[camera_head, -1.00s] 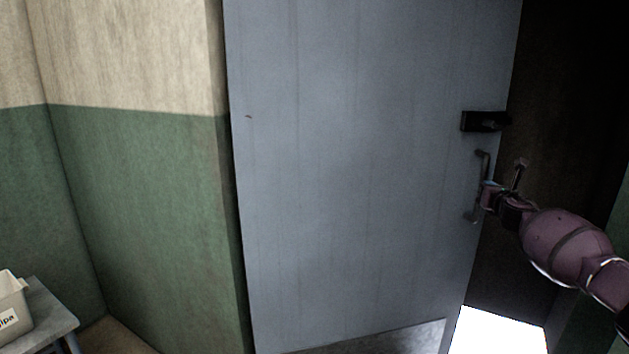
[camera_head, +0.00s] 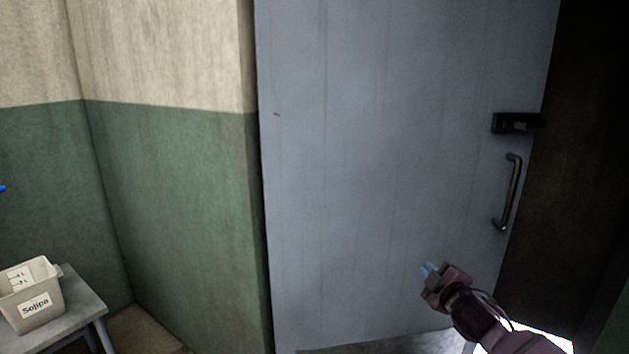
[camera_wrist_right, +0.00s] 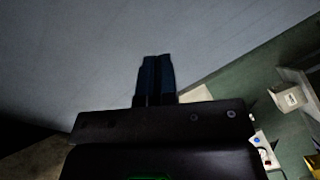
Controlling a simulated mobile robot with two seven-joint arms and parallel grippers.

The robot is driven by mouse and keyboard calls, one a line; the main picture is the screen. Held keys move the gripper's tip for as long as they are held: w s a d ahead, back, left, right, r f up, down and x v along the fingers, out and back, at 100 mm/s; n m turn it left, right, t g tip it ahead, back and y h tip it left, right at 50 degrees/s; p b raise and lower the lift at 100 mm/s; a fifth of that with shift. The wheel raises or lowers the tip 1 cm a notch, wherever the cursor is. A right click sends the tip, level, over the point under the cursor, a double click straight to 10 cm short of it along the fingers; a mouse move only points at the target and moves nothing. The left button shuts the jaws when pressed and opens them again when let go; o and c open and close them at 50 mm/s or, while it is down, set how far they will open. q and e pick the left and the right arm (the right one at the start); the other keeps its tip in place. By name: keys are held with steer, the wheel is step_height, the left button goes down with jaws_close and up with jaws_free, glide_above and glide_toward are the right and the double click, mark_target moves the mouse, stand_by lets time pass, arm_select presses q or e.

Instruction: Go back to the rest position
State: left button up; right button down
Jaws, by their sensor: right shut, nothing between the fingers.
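My right gripper (camera_head: 430,270) is in front of the lower right part of the grey door, left of and below the door's handle and apart from it. In the right wrist view its two dark fingers (camera_wrist_right: 155,75) are together with nothing between them. The grey door (camera_head: 390,150) stands ajar, with a dark opening along its right side. Its bar handle (camera_head: 513,190) is free, below a black latch (camera_head: 515,123). My left gripper does not show.
A white bin (camera_head: 35,310) labelled "Sojipa" stands on a small grey table (camera_head: 88,285) at the lower left. A green and cream wall (camera_head: 180,180) runs left of the door. The right wrist view shows several light objects at its right.

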steer(key=s+f+m+g+h, duration=0.1)
steer(key=s+f+m, duration=0.3)
steer(key=s+f, duration=0.4)
steer(key=s+f+m+g+h, duration=0.1)
steer(key=s+f+m+g, duration=0.2)
steer(key=s, duration=1.7)
steer(key=s+f+m+g+h, duration=0.1)
steer(key=s+f+m, duration=0.4)
steer(key=s+f, duration=0.7)
steer(key=shift+s+d+f+m+g, duration=0.3)
steer(key=shift+s+g, duration=0.2)
steer(key=shift+s, duration=0.5)
steer(key=shift+a, duration=0.15)
